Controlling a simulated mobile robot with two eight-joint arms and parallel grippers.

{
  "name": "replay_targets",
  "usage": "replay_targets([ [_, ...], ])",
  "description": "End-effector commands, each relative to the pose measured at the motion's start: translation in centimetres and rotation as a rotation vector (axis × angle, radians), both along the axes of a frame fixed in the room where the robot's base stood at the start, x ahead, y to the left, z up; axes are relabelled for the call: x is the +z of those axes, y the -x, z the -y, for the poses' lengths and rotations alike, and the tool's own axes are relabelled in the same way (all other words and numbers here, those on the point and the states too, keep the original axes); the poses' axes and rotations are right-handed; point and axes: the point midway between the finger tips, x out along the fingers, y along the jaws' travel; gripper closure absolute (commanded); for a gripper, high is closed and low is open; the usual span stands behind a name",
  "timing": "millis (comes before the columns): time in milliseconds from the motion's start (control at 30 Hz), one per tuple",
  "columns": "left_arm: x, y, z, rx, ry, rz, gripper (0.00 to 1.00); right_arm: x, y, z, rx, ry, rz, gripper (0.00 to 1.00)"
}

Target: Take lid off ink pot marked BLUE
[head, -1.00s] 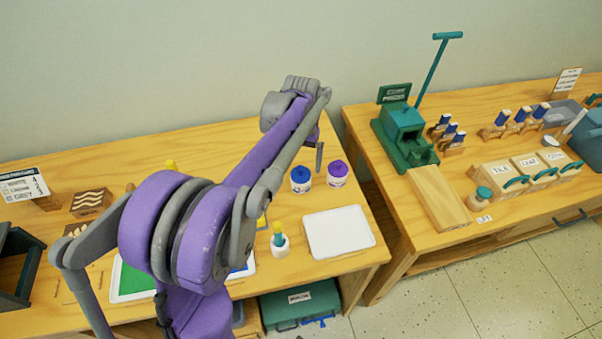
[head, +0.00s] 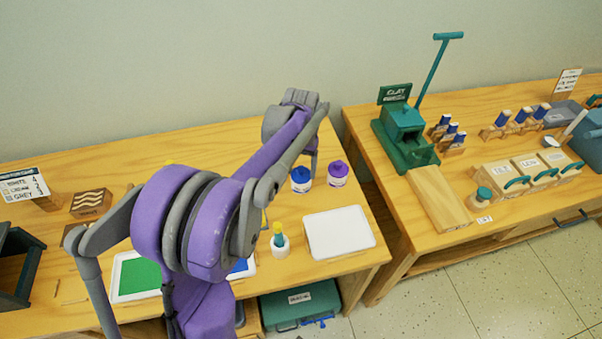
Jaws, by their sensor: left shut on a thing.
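The ink pot with a blue lid (head: 301,175) stands near the right end of the left table, upright, with a pale label on its body. A similar pot with a purple lid (head: 338,169) stands just right of it. My left gripper (head: 309,165) reaches over from the left and is down at the blue lid, shut on it; my own arm partly hides the fingers. The label text is too small to read. My right gripper is not in view.
An empty white tray (head: 340,234) lies in front of the pots. The second table, with a green press (head: 404,135), stands to the right across a narrow gap.

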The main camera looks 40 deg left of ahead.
Motion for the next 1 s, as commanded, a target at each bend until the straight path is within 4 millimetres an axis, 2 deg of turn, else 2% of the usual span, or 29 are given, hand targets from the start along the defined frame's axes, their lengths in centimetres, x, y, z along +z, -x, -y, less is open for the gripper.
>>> replay_targets([
  [167,0.1,0.0,0.0,0.000,0.000,0.000,0.80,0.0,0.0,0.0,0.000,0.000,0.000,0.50],
  [267,0.9,0.0,0.0,0.000,0.000,0.000,0.80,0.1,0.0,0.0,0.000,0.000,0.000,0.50],
  [600,7.4,0.0,0.0,0.001,0.000,0.000,0.80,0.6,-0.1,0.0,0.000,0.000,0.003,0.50],
  [700,8.8,0.1,-0.2,0.002,0.000,0.000,0.80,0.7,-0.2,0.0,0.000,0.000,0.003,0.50],
  [833,8.8,1.2,-2.1,0.016,-0.001,-0.001,0.80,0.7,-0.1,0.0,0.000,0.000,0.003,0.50],
  [1000,6.7,4.4,-6.3,0.041,-0.001,-0.001,0.80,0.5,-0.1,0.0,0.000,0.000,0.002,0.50],
])
